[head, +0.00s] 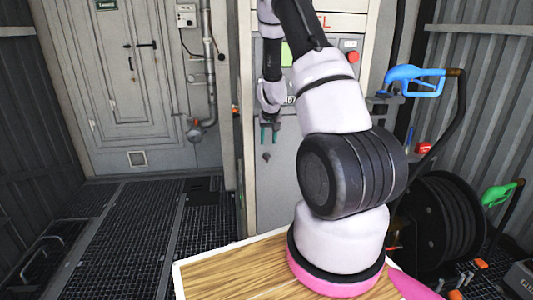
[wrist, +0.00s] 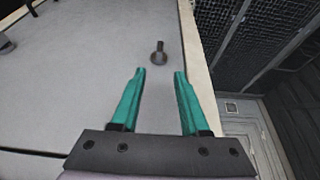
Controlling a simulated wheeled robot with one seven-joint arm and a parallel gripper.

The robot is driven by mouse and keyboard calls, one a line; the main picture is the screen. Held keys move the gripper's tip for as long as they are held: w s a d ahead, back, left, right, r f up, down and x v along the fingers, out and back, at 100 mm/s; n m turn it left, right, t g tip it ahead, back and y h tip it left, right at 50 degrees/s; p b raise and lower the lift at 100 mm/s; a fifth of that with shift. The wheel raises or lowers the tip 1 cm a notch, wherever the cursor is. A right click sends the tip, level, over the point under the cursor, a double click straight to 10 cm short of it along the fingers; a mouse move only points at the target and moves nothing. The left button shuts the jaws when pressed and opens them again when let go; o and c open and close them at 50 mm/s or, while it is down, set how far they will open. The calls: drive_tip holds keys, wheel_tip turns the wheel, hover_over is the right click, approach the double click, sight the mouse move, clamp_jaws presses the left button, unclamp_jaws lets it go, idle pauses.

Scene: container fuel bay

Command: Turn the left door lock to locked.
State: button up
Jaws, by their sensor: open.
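A small dark door lock (head: 266,156) with a short handle sits on the pale grey cabinet door (head: 276,190), near the cabinet's left edge. In the wrist view the lock (wrist: 158,54) lies just beyond my fingertips, roughly between their lines. My gripper (head: 269,134) has two teal fingers and hangs just above the lock in the head view. In the wrist view my gripper (wrist: 160,76) is open, with nothing between its fingers and apart from the lock.
Another dark fitting (wrist: 7,43) shows at the wrist view's left edge. A red button (head: 352,57) is on the panel above. A blue fuel nozzle (head: 410,78), a hose reel (head: 445,215) and a green nozzle (head: 497,195) stand right. The grated floor (head: 130,235) at left is mostly clear.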

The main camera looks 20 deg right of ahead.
sight(267, 155)
drive_tip(key=x, duration=1)
drive_tip(key=shift+f, duration=0.2)
drive_tip(key=shift+s, duration=0.1)
clamp_jaws()
